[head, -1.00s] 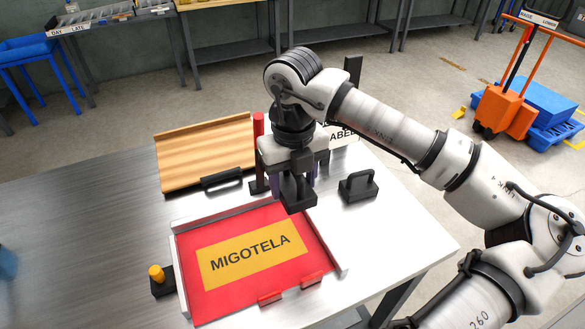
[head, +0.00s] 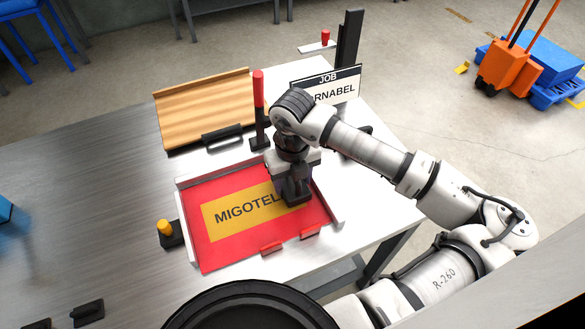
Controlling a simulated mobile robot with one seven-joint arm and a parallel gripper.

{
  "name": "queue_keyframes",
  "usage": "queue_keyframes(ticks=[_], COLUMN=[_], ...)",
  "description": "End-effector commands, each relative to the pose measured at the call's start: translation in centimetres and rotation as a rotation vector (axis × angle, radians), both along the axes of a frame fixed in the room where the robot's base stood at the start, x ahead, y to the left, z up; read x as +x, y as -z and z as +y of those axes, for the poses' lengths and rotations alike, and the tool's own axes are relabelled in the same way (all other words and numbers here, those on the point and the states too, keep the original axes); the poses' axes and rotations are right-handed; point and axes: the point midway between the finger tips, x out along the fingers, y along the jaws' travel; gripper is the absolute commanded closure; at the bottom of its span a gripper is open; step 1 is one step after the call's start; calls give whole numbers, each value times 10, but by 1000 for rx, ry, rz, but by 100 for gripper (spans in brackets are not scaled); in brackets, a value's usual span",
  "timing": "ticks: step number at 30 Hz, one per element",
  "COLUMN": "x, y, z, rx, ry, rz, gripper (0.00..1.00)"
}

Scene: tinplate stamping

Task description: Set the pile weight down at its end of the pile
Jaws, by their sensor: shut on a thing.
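The pile shows as a red sheet (head: 235,248) with a yellow label, lying in a shallow pale tray (head: 336,208). The label reads MIGOTEL, its end covered. My gripper (head: 292,180) is over the right part of the pile, pointing down. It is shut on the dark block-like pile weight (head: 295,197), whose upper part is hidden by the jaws. The weight overlaps the right end of the label in the head view. It is at or just above the sheet; I cannot tell whether it touches.
A wooden board (head: 203,105) and a black handle (head: 222,135) lie behind the tray. A red-topped post (head: 258,100) stands close behind my gripper. The job sign (head: 330,88) is at the back. A yellow-knobbed black block (head: 168,232) is left of the tray. The table's left is mostly clear.

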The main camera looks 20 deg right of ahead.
Motion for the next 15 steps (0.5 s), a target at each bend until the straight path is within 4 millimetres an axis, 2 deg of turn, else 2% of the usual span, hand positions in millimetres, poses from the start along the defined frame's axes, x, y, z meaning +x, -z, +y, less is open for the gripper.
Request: queue_keyframes(ticks=[14,15], x=[1,0], y=[4,4], z=[0,0], rx=[-2,-1], ry=[0,-1], rz=[-4,-1], gripper=[100,42])
